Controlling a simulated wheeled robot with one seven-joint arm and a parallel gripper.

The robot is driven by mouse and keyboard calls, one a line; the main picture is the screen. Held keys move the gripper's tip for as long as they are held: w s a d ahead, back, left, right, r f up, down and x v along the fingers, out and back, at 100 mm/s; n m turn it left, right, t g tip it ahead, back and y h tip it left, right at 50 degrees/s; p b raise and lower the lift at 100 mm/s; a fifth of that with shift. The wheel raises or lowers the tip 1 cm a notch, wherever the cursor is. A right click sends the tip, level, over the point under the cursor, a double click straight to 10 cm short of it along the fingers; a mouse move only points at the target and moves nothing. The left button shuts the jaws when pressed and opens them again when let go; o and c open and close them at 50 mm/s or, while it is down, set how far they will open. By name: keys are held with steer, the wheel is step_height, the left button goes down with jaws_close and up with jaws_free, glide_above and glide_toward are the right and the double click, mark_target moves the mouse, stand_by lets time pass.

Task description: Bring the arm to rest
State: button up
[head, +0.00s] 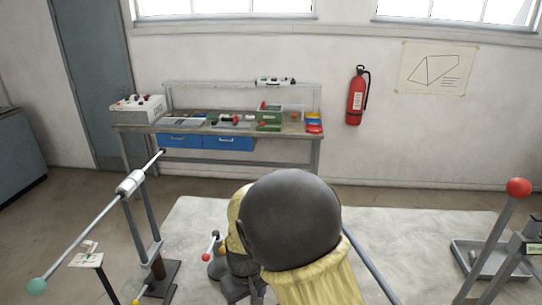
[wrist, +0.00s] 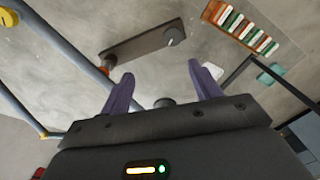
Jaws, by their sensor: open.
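My gripper (wrist: 163,82) shows in the wrist view with its two purple fingers spread apart. Nothing is between them, and a grey floor lies beyond. In the head view my dark and yellow arm fills the lower middle, and I cannot make out the fingers there.
In the head view a frame of grey rods with a white clamp (head: 130,183) stands at left. A red ball (head: 518,187) tops a rod at right, near a grey tray (head: 482,262). A workbench (head: 282,133) stands at the back wall. The wrist view shows a rack of coloured pieces (wrist: 243,30).

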steer(key=s+d+r+m, duration=0.2)
steer(key=d, duration=0.5)
steer(key=s+d+r+m+t, duration=0.1)
steer(key=s+d+r+m, duration=0.1)
steer(key=d, duration=0.6)
steer(key=s+d+r+m+t, duration=0.1)
steer(key=s+d+r+m, duration=0.1)
steer(key=d, duration=0.5)
steer(key=shift+s+d+r+m, duration=0.15)
steer(key=shift+s+r+m, duration=0.25)
steer(key=shift+s, duration=0.45)
